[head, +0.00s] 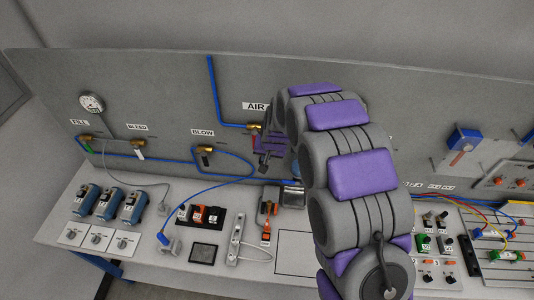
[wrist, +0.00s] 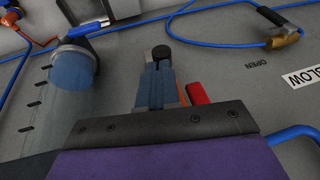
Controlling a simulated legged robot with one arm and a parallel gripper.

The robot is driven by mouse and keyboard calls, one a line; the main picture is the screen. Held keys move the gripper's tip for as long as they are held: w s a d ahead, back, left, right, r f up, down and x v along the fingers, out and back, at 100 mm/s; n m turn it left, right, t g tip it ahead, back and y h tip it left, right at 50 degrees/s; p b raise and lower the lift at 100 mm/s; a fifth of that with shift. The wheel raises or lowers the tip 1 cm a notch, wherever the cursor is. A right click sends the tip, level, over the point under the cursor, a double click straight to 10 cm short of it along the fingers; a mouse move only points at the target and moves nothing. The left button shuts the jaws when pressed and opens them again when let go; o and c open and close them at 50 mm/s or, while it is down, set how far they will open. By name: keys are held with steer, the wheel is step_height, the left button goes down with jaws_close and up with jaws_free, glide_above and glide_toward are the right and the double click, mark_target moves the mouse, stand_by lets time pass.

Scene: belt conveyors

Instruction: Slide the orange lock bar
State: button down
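My gripper (head: 265,155) is in front of the back panel, below the AIR label, and partly hidden by my purple and grey arm. In the wrist view its blue-grey fingers (wrist: 160,85) are close together at the centre, with a black round tip beyond them. A narrow orange piece (wrist: 183,93) and a red handle-like part (wrist: 198,93) show just right of the fingers. I cannot tell whether the fingers touch them or hold anything. In the head view an orange bar-like part (head: 267,208) stands on the bench below my gripper. I cannot tell which orange part is the lock bar.
A clear cylinder with a blue end (wrist: 75,65) is left of the fingers in the wrist view. The BLOW valve (head: 205,149) and blue hoses are on the panel.

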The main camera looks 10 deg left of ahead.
step_height(320, 180, down, 6)
steer(key=b, duration=0.3)
steer(key=shift+s+d+f, duration=0.15)
steer(key=shift+s+d, duration=0.05)
steer(key=shift+d, duration=0.1)
steer(key=shift+f, duration=0.1)
steer(key=shift+r, duration=0.2)
steer(key=v, duration=1)
steer(key=shift+w, duration=0.25)
steer(key=shift+a+r, duration=0.1)
steer(key=shift+a, duration=0.1)
